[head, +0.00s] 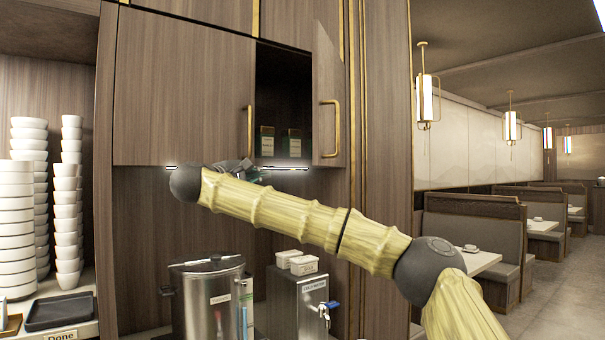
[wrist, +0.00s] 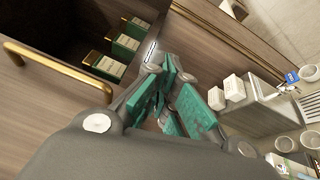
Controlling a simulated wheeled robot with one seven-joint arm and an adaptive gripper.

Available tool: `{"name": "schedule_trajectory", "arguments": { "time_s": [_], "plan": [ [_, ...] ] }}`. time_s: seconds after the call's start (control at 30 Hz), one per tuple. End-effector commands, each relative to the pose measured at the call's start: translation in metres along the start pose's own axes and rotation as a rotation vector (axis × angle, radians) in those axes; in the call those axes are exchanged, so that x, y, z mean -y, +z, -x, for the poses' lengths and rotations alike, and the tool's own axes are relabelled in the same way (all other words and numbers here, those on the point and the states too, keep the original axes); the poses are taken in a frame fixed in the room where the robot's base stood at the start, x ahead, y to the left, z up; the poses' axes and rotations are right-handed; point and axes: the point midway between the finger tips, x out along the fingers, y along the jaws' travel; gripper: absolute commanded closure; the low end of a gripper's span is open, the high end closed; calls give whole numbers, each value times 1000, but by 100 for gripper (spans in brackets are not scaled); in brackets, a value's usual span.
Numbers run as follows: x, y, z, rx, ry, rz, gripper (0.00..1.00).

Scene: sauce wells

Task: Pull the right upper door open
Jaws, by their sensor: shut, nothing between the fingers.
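The right upper door (head: 328,95) is swung open, with its gold bar handle (head: 330,128) facing me. The left upper door (head: 185,90) is closed, and its gold handle (head: 250,130) also shows in the wrist view (wrist: 55,72). My gripper (head: 245,169) is at the cabinet's lower edge, below the left handle and apart from both handles. In the wrist view my gripper (wrist: 168,88), with teal finger pads, is shut and empty. My wrist hides part of it in the head view. The right door is not clear in the wrist view.
Small green-labelled boxes (head: 267,140) stand inside the dark open compartment. Below are a steel pot (head: 210,295) and a tap dispenser (head: 297,298). Stacked white bowls (head: 67,205) fill the left shelf. Dining booths (head: 480,235) lie to the right.

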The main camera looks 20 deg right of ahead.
Motion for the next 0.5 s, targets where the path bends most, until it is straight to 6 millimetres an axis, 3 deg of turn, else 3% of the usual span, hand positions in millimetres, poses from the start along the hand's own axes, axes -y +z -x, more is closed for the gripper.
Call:
{"name": "schedule_trajectory", "arguments": {
  "time_s": [0.17, 0.5],
  "plan": [
    [-17, 32, -20, 54, -61, -154, 100],
    [-20, 40, -58, 63, -68, -171, 100]
  ]
}}
